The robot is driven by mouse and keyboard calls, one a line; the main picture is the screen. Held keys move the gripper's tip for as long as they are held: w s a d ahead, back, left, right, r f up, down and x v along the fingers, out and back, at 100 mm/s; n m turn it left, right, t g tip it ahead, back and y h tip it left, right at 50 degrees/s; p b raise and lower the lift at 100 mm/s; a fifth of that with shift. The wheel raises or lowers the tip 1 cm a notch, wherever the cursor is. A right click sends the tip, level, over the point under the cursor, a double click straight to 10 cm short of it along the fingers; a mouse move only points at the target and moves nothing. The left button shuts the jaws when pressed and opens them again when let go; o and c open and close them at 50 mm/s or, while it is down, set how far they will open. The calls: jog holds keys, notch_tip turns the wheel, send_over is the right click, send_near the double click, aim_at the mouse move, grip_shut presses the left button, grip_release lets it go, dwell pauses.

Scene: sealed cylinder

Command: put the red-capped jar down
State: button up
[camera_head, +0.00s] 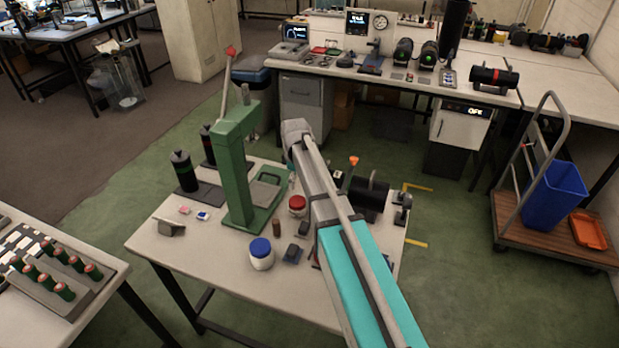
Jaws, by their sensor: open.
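The red-capped jar (297,208) stands upright on the near worktable (190,254), just right of the green press (236,170) and left of my arm. Its red lid is on top and its pale body shows below. No gripper of mine is seen touching it. My arm reaches in from the bottom right over the table to a grey joint near the press, and I cannot make out my gripper's fingers.
A blue-capped white jar (261,254) stands nearer the front edge. Black bottles (184,172) stand left of the press. A black cylinder (369,193) lies right of my arm. Small blocks (203,216) lie at left. Bare tabletop shows at the front left.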

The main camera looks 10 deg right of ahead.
dwell(0.5)
jog(key=shift+s, duration=0.1)
jog(key=s+d+m, duration=0.2)
jog(key=s+m, duration=0.9)
jog(key=s, duration=1.1)
jog(key=shift+s, duration=0.3)
jog(key=shift+d+r, duration=0.1)
